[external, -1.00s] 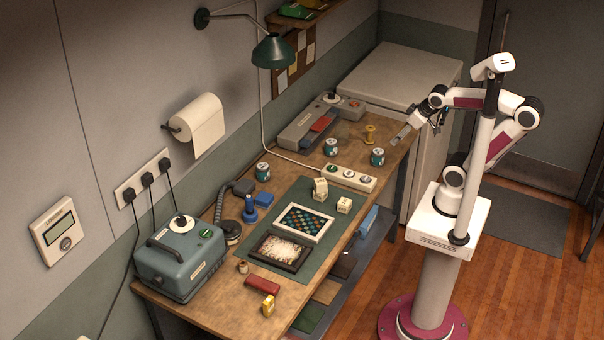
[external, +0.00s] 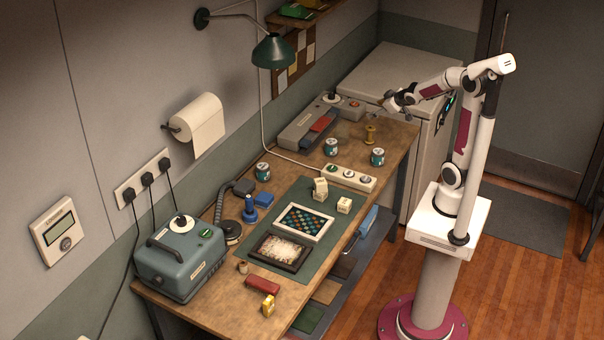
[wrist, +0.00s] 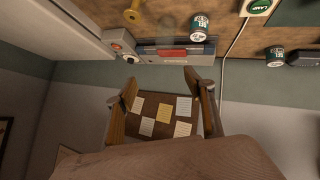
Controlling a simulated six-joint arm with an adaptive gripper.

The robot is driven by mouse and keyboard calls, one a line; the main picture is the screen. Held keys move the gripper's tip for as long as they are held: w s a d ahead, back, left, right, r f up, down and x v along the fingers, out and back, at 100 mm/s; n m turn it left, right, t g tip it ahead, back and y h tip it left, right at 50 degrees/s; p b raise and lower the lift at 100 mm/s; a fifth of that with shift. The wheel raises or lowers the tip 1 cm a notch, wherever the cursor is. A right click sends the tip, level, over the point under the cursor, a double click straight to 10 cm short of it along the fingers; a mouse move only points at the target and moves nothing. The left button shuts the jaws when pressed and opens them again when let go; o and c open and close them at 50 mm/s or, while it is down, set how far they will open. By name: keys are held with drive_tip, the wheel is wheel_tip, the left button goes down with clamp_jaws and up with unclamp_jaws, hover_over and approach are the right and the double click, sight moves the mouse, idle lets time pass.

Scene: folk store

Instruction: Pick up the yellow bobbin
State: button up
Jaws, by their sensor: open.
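The yellow bobbin (external: 370,134) stands upright on the wooden bench, towards its far right end. In the wrist view the bobbin (wrist: 133,15) shows at the top, left of centre, apart from the fingers. My gripper (external: 384,106) is over the far end of the bench, above and slightly right of the bobbin in the external view. In the wrist view my gripper (wrist: 165,80) has its two fingers spread with nothing between them; the wall and a pinboard show behind.
A grey machine with a red part (external: 315,127) lies left of the bobbin. Small cans (external: 377,156) and (external: 331,147) stand in front of it. A white cabinet (external: 395,80) stands behind the bench. Bare wood surrounds the bobbin.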

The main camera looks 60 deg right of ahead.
drive_tip(key=w+d+f+t, duration=0.1)
drive_tip(key=w+d+f, duration=0.3)
drive_tip(key=d+f, duration=0.15)
drive_tip(key=n+t+y, duration=0.1)
drive_tip(key=t+y, duration=0.1)
drive_tip(key=t, duration=0.1)
hover_over(374, 128)
drive_tip(key=s+a, duration=0.2)
wheel_tip(374, 128, down, 8)
drive_tip(key=s+d+f+t+y, duration=0.1)
drive_tip(key=s+f+t+y, duration=0.1)
drive_tip(key=f, duration=0.3)
drive_tip(key=shift+s+d+m+t, duration=0.2)
drive_tip(key=shift+s+m+t, duration=0.2)
drive_tip(key=shift+s, duration=0.45)
drive_tip(key=shift+w+f, duration=0.25)
drive_tip(key=shift+w, duration=1)
drive_tip(key=shift+w, duration=0.1)
drive_tip(key=shift+w+d+f, duration=0.1)
drive_tip(key=shift+w+f, duration=0.2)
drive_tip(key=shift+w, duration=0.5)
drive_tip(key=shift+w+f, duration=0.3)
drive_tip(key=shift+w, duration=0.5)
drive_tip(key=shift+w+d+f, duration=0.1)
drive_tip(key=shift+w+f, duration=0.2)
drive_tip(key=shift+w, duration=0.5)
